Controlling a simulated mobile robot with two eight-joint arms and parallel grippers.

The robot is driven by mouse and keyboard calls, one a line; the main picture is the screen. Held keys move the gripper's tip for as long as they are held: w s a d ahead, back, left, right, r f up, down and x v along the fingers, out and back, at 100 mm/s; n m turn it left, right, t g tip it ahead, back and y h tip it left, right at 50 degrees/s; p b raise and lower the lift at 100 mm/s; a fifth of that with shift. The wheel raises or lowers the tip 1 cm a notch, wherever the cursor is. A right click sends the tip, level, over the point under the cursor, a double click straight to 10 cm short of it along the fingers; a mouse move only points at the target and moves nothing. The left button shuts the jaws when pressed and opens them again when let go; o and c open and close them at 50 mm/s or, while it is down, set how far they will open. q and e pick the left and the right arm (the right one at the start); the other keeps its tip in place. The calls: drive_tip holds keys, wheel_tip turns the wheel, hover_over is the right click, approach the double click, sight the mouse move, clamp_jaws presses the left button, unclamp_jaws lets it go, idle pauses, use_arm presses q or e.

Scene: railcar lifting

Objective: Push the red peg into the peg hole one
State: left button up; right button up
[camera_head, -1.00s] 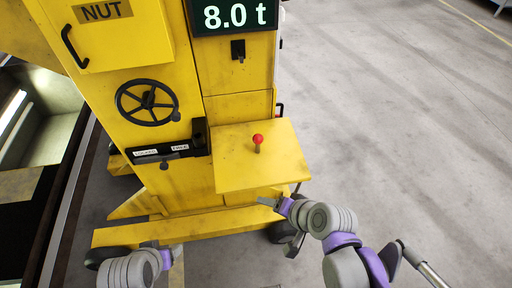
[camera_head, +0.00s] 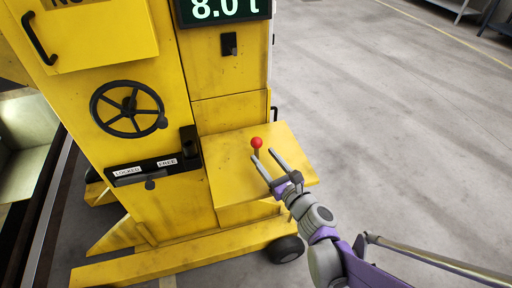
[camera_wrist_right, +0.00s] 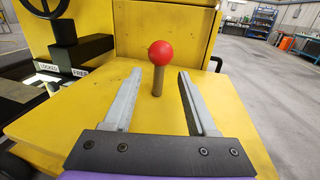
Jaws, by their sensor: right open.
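The red peg (camera_head: 257,143) has a red ball top on a thin brownish stem and stands upright on the yellow shelf (camera_head: 232,181) of the machine. In the right wrist view the peg (camera_wrist_right: 161,54) shows between and beyond the two fingers. My right gripper (camera_head: 265,162) is open and empty just in front of the peg, above the shelf; its fingers (camera_wrist_right: 155,95) point toward the stem. I cannot tell whether either finger touches it. Peg hole one is not clearly seen; a black bar with labels LOCKED and FREE (camera_head: 166,162) is on the machine to the left. My left gripper is not in view.
A black handwheel (camera_head: 127,108) and a display reading 8.0 t (camera_head: 222,10) are on the yellow machine. A black block (camera_head: 190,140) stands left of the shelf. The machine's base and wheel (camera_head: 286,249) are below. Grey floor to the right is open.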

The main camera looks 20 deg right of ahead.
drive_tip(key=x, duration=0.8)
drive_tip(key=shift+w+a+f+b, duration=0.1)
drive_tip(key=shift+w+a+b, duration=0.05)
drive_tip(key=shift+w+b, duration=0.2)
drive_tip(key=shift+s, duration=0.15)
clamp_jaws()
